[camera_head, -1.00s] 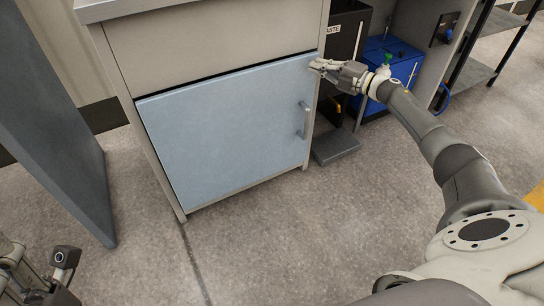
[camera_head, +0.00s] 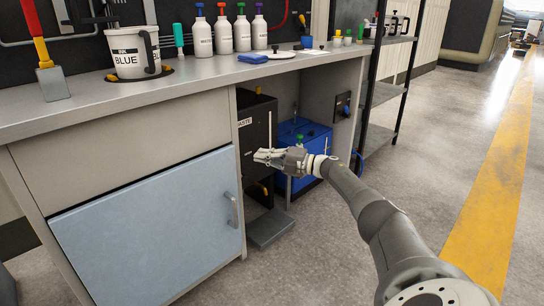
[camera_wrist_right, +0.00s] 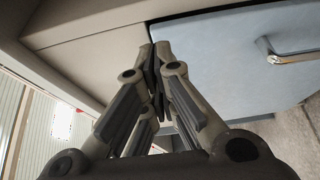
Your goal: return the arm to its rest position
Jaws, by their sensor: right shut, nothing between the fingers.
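My right gripper (camera_head: 266,156) is extended on its arm in front of the workbench, in the middle of the head view. Its fingers are together with nothing between them; the right wrist view shows the shut fingers (camera_wrist_right: 155,60) too. They appear near the light blue cabinet door (camera_head: 150,235), with its metal handle (camera_head: 232,209) below and left of the fingers in the head view. The door also shows in the right wrist view (camera_wrist_right: 225,60). I cannot tell how far the fingers are from the bench. My left gripper is out of view.
A black waste bin (camera_head: 256,135) and a blue box (camera_head: 300,150) stand under the bench. The worktop (camera_head: 190,92) holds a bucket (camera_head: 131,55) and several bottles. A black shelf rack (camera_head: 385,90) stands to the right. The floor by the yellow stripe (camera_head: 490,210) is clear.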

